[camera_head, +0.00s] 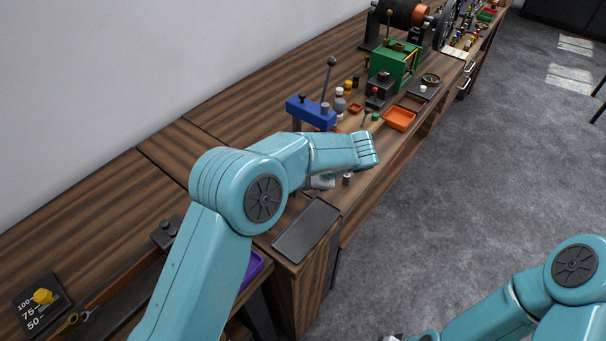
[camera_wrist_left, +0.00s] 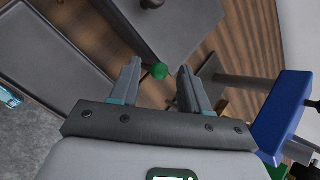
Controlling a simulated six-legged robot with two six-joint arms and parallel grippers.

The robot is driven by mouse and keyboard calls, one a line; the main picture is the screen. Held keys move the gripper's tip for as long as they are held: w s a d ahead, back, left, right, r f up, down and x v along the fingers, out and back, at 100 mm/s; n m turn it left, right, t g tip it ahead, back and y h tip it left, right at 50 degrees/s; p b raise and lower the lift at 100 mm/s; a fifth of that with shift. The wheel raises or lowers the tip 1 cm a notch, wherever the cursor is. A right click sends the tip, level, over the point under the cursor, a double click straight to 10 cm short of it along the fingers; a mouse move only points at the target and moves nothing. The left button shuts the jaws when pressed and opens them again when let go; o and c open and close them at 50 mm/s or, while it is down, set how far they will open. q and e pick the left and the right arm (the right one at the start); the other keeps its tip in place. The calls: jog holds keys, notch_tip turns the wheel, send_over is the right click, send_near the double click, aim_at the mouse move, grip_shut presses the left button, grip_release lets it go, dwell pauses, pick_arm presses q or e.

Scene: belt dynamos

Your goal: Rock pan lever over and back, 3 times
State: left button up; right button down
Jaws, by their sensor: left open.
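A small green ball knob (camera_wrist_left: 159,71), which looks like the tip of the pan lever, shows in the left wrist view between my left gripper's fingertips. My left gripper (camera_wrist_left: 160,82) is open, with a finger on each side of the knob. I cannot tell whether either finger touches it. A dark grey pan-like plate (camera_wrist_left: 190,32) lies beyond the knob. In the head view my left arm hides the knob and most of the gripper (camera_head: 322,182). Only a sliver of what may be my right gripper shows at the bottom edge, and its jaws cannot be made out.
A blue block (camera_head: 311,112) with a tall ball-topped lever (camera_head: 327,78) stands behind my left wrist. It also shows in the left wrist view (camera_wrist_left: 285,112). A flat grey tray (camera_head: 306,230) lies near the front edge. An orange tray (camera_head: 399,118) and green machine (camera_head: 394,64) stand further along.

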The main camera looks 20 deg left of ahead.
pick_arm(q)
jog(key=b+v, duration=0.1)
jog(key=v, duration=1.5)
jog(key=shift+r, duration=0.2)
